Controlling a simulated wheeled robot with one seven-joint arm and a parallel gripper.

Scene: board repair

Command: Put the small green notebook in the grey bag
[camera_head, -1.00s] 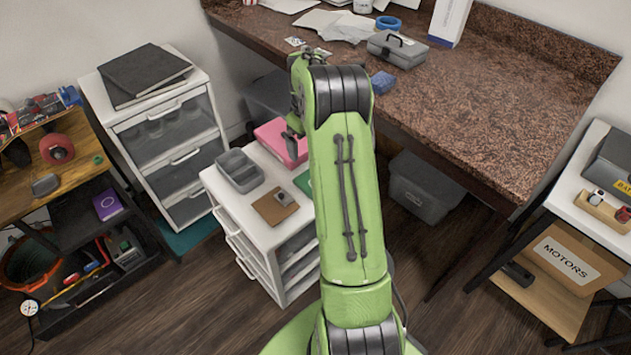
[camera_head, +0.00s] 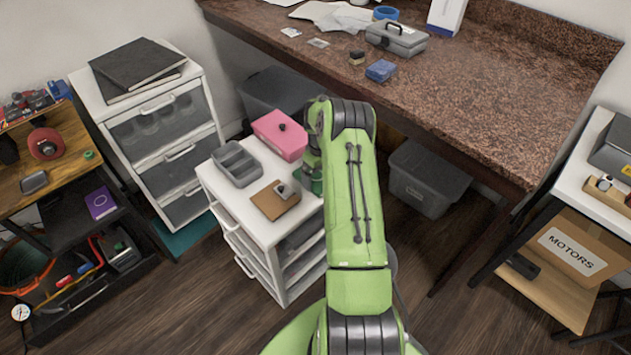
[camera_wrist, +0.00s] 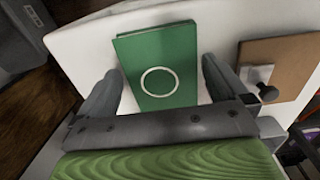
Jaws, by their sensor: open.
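The small green notebook (camera_wrist: 150,55), with a white ring on its cover, lies flat on the white drawer unit in the wrist view. In the head view, only a green sliver of it (camera_head: 314,184) shows beside my arm. My gripper (camera_wrist: 160,80) is open and empty, its two fingers apart on either side of the notebook's near part in the wrist view. I cannot tell its height above the notebook. In the head view the fingers are mostly hidden by the arm. I cannot make out a grey bag in either view.
The drawer unit (camera_head: 290,235) also holds a pink box (camera_head: 280,136), a grey divided tray (camera_head: 237,163) and a brown clipboard (camera_head: 272,203). Dark grey bins (camera_head: 428,180) stand under the brown countertop (camera_head: 490,110), whose edge is close to my arm. Floor shows in front.

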